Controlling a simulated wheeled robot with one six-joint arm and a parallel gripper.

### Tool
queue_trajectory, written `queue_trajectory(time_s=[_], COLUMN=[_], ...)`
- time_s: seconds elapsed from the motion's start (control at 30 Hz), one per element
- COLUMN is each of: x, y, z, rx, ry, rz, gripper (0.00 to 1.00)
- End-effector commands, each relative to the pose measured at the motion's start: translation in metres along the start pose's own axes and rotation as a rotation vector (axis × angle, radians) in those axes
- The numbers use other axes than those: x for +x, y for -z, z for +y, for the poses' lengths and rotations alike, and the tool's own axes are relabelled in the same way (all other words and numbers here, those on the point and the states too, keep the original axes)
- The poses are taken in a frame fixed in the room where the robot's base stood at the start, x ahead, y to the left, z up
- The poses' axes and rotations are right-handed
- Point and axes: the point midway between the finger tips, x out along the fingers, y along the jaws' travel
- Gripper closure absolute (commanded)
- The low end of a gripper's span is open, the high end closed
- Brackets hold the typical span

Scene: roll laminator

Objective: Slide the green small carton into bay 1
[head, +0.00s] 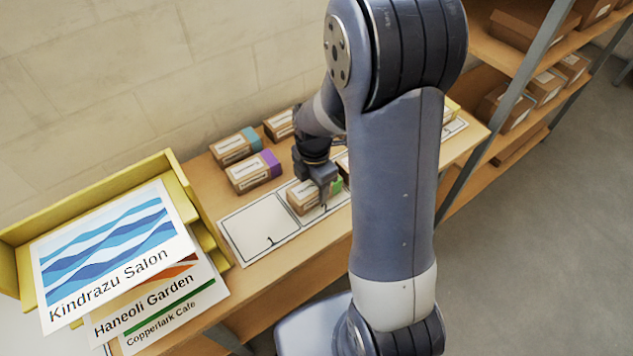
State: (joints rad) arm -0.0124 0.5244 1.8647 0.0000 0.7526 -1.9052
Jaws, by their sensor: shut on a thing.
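The green small carton (303,199) is a brown box with a white label and a green end, partly hidden by my gripper. It sits at bay 2 (326,208), a white rectangle marked 2 on the bench. My gripper (323,194) is over the carton from above and is shut on it. I cannot tell whether the carton touches the bench. Bay 1 (257,226), the white rectangle marked 1, lies directly left of it and is empty.
A purple-ended carton (252,172) and a teal-ended carton (234,147) stand behind bay 1. Another carton (279,125) stands farther back. A yellow tray (168,167) with printed signs is at the left. Shelves with boxes (505,106) stand right. My arm hides part of the bench.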

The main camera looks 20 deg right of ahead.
Motion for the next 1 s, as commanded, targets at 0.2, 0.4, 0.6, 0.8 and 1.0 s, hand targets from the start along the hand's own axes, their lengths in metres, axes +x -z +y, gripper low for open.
queue_trajectory(time_s=[0.2, 0.4, 0.6, 0.8, 1.0], x=[0.0, 0.0, 0.0, 0.0, 0.0], y=[0.012, 0.021, 0.031, 0.041, 0.051], z=[0.001, 0.001, 0.002, 0.003, 0.003], rx=[-0.002, -0.002, -0.002, -0.002, -0.002], ry=[-0.001, -0.001, -0.001, 0.0, 0.0], rz=[0.0, 0.0, 0.0, 0.0, 0.0], gripper=[0.72, 0.72, 0.72, 0.72, 0.72])
